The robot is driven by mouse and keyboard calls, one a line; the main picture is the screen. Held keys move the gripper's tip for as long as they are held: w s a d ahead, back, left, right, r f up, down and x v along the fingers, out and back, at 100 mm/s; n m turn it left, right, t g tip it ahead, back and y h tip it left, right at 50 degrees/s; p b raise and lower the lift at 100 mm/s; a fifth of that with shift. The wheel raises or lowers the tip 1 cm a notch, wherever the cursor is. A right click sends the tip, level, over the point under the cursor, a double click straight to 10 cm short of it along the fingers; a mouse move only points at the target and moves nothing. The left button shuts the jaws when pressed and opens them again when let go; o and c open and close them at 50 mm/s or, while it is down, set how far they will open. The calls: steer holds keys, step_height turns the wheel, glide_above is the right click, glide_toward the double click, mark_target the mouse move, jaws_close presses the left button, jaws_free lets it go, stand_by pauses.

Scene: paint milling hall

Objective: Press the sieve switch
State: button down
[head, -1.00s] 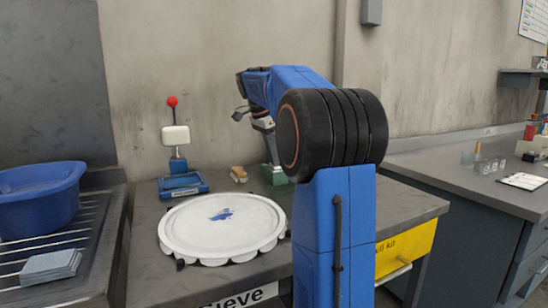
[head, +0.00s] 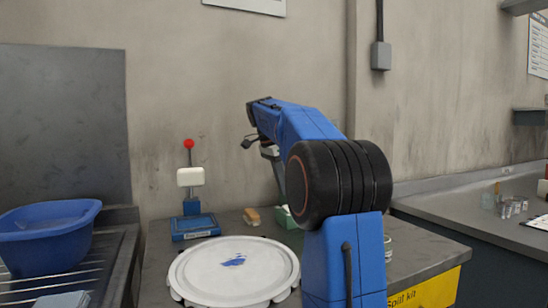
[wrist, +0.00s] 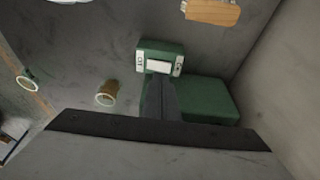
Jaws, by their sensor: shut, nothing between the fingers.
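The switch is a small green box (wrist: 158,57) with a white rocker (wrist: 159,66) between two marked light plates, seen in the wrist view. A larger green block (wrist: 205,100) adjoins it. My gripper (wrist: 161,82) is shut and empty, its dark fingers reaching toward the rocker's near edge; I cannot tell whether they touch it. In the head view the green housing (head: 285,218) shows partly behind my arm, and my fingers are hard to make out there. The round white sieve (head: 232,272), with a blue smear on top, sits on the bench in front of it.
A blue-based device (head: 195,227) with a white block and red ball stands left of the switch. A wooden-backed brush (head: 252,216) lies between them. A blue tub (head: 45,235) is at far left. A small tan cup (wrist: 107,94) stands near my gripper. The wall is close behind.

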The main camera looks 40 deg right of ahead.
steer(key=v, duration=1.2)
steer(key=shift+r, duration=0.35)
steer(key=shift+a, duration=0.1)
